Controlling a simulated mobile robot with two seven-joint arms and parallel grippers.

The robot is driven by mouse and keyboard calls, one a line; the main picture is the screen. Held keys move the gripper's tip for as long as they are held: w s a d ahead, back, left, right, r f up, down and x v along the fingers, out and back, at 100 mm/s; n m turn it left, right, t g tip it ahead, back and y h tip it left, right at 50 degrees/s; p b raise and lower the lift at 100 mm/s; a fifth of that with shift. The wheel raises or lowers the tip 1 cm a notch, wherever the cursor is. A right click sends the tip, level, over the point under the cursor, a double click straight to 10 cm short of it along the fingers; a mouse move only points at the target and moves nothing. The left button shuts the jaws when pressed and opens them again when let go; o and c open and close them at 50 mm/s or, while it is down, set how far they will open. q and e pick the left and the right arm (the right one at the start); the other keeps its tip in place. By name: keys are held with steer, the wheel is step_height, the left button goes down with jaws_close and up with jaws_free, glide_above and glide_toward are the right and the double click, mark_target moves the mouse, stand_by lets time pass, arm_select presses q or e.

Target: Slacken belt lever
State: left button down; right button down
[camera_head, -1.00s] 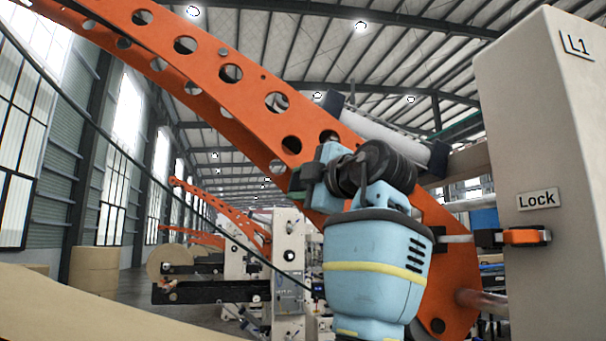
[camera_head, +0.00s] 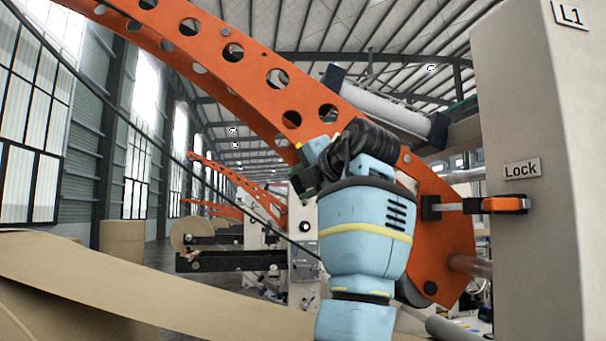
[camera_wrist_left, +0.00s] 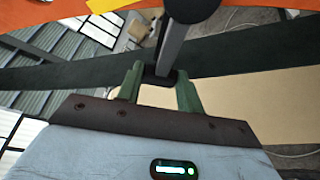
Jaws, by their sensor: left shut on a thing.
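In the left wrist view the belt lever (camera_wrist_left: 170,50) is a grey bar that runs down from a dark round hub (camera_wrist_left: 191,8) to a black tip. The green fingers of my left gripper (camera_wrist_left: 158,74) are shut on this tip, one on each side. In the head view my left gripper (camera_head: 303,176) is in front of the orange perforated arm, left of my blue wrist. The lever cannot be made out there; my wrist and the gripper body cover that spot. My right gripper is in neither view.
The orange arm (camera_head: 232,53) crosses from upper left to lower right. A grey post (camera_head: 540,255) labelled Lock and L1 stands at right, with an orange-and-black latch (camera_head: 505,204) on it. A brown paper web (camera_head: 130,290) spans the lower left. Other machines stand behind.

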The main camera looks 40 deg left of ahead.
arm_select(q)
steer(key=shift+w+d+f+n+h, duration=0.25)
steer(key=shift+f+n+h, duration=0.2)
steer(key=shift+n, duration=0.25)
steer(key=shift+f, duration=0.1)
steer(key=c, duration=0.9)
jaws_free()
steer(key=shift+a, duration=0.1)
steer(key=v, duration=0.8)
steer(key=shift+f+b, duration=0.1)
steer(key=shift+b, duration=0.25)
